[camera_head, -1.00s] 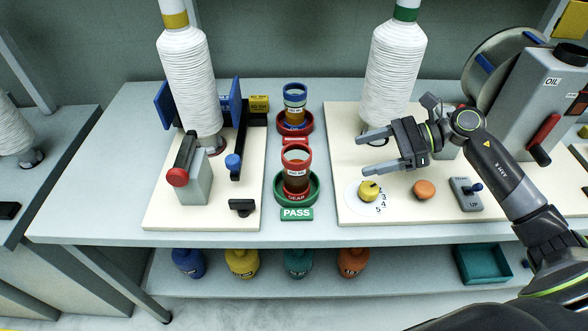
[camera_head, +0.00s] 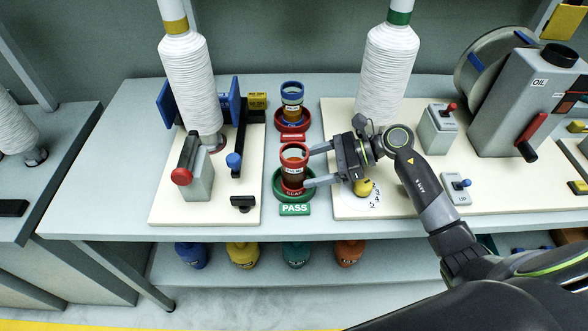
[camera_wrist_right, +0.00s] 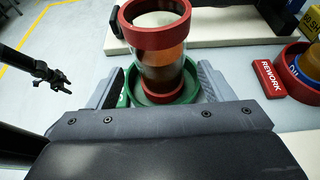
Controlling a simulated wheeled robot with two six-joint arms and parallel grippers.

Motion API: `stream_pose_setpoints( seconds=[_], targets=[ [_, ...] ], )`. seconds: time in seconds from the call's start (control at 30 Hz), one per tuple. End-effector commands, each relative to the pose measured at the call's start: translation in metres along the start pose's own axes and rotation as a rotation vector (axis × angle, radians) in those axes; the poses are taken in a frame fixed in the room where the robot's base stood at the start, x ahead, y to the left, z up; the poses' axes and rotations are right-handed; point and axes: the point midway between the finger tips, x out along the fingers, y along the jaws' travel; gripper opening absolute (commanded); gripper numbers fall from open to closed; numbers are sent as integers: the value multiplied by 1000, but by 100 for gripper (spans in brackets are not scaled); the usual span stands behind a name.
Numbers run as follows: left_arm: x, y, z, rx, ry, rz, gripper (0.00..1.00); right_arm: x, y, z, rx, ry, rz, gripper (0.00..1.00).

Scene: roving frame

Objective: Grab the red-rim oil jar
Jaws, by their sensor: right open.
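The red-rim oil jar (camera_head: 293,168) stands upright in the green ring tray (camera_head: 281,183) with the PASS label in front. It is clear-walled, with brown oil inside and red bands at top and bottom. My right gripper (camera_head: 308,167) reaches in from the right, open, with its fingertips at the jar's right side. In the right wrist view the jar (camera_wrist_right: 157,60) stands between the two open fingers (camera_wrist_right: 158,88); a gap shows on each side, though contact low down is hidden.
A blue-rim jar (camera_head: 292,97) stands behind in a red ring tray (camera_head: 291,135) labelled REWORK. A board with a white thread cone (camera_head: 190,85) lies to the left. A yellow knob (camera_head: 363,187) sits under my right gripper. The grey table front (camera_head: 200,232) is clear.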

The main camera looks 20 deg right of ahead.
Motion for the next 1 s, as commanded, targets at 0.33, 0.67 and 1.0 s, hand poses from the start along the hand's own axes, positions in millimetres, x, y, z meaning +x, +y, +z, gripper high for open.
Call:
stream_pose_setpoints(
  seconds=[0.33, 0.67, 1.0],
  targets=[
    [-25, -2, -3, 0, 0, 0, 51, 34, 0, 2, 4, -4, 2, 74],
    [-28, -2, -4, 0, 1, 0, 51, 53, 0, -2, 0, 0, -1, 74],
    [-27, -2, -4, 0, 2, 0, 51, 53, 0, -2, 0, 0, 0, 44]
  ],
)
